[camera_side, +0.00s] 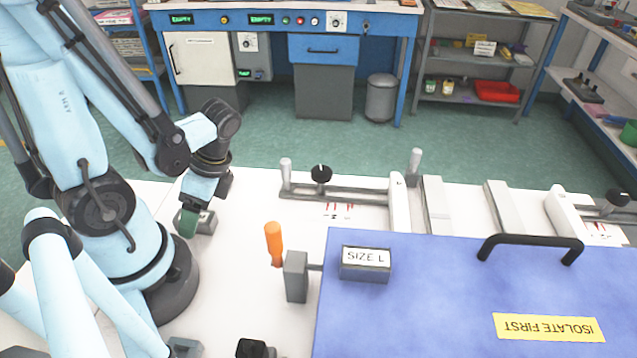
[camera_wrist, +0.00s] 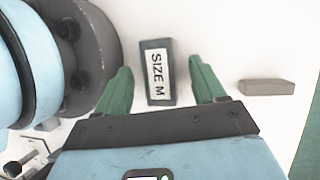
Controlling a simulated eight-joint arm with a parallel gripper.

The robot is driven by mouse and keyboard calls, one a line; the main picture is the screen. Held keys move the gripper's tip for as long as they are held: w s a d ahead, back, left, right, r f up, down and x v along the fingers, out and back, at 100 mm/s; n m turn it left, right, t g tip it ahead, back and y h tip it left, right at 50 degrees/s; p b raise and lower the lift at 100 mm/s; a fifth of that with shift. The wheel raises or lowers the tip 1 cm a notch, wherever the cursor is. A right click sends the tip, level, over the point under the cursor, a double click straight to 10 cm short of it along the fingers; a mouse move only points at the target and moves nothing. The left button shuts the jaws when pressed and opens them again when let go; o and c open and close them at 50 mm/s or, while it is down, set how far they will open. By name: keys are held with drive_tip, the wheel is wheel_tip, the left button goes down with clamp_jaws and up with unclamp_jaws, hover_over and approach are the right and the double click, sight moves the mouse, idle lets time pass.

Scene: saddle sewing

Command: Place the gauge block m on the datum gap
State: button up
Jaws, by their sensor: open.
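The gauge block m (camera_wrist: 157,88) is a dark grey block with a white label reading SIZE M. In the wrist view it lies on the white table between the two green fingers of my gripper (camera_wrist: 160,72), with space on both sides. My gripper is open and holds nothing. In the side view, my gripper (camera_side: 190,221) is low over the table at left, and the grey block (camera_side: 207,224) shows partly behind a green finger. The datum gap is not marked; I cannot tell which space between the bars and rails at right it is.
A SIZE L block (camera_side: 365,274) sits on the blue panel (camera_side: 440,315), which has a black handle (camera_side: 530,242) and a yellow sign. An orange-handled tool (camera_side: 274,243) stands beside a grey post (camera_side: 296,277). Another grey block (camera_wrist: 266,87) lies right of my fingers in the wrist view.

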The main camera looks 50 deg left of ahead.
clamp_jaws()
idle(0.4)
drive_tip(key=shift+r, duration=0.15)
idle(0.4)
